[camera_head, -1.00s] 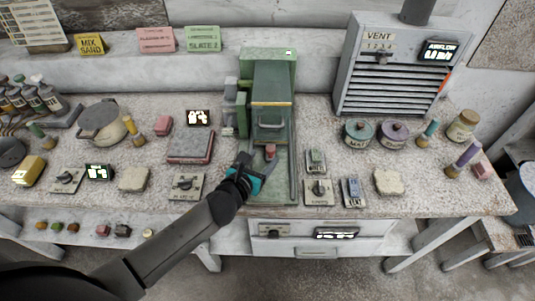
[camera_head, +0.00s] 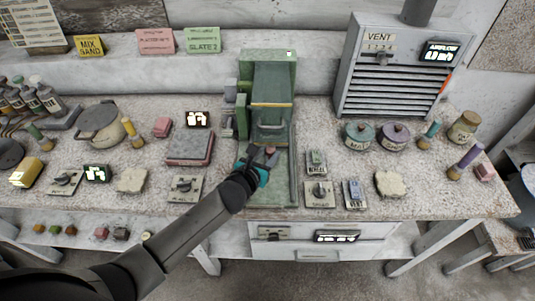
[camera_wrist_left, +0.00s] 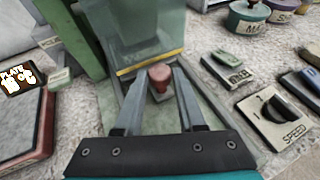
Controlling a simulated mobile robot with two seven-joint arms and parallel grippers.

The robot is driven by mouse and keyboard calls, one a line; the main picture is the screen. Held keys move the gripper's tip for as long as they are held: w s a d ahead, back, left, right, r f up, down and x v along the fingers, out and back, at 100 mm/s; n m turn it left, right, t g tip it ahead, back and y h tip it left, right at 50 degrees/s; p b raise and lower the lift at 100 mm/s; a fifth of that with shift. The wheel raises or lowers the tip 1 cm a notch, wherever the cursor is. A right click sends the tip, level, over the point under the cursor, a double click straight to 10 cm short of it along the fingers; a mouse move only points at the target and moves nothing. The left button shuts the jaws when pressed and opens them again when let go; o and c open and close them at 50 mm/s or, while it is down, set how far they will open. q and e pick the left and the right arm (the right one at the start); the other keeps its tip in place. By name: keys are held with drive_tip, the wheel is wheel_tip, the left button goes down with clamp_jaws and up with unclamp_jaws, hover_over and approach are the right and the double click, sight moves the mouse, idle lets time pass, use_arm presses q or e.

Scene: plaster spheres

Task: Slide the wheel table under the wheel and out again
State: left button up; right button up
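The green wheel machine (camera_head: 275,62) stands at the middle of the bench, with a see-through guard (camera_head: 272,88) at its front. The wheel behind the guard cannot be made out. My left gripper (camera_wrist_left: 160,82) has one finger on each side of the knob; the fingers look apart, with contact hard to judge. In the head view the left gripper (camera_head: 267,158) reaches in from the front left. My right gripper is out of view.
A dark red-edged plate block (camera_head: 190,147) lies left of the bed. To the right are the wheel switch (camera_head: 316,162), the speed dial (camera_head: 318,193) and a blue-grey switch (camera_head: 353,193). Lidded pots (camera_head: 395,135) stand further right, below the vent unit (camera_head: 392,75).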

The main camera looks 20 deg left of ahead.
use_arm(q)
clamp_jaws()
idle(1.0)
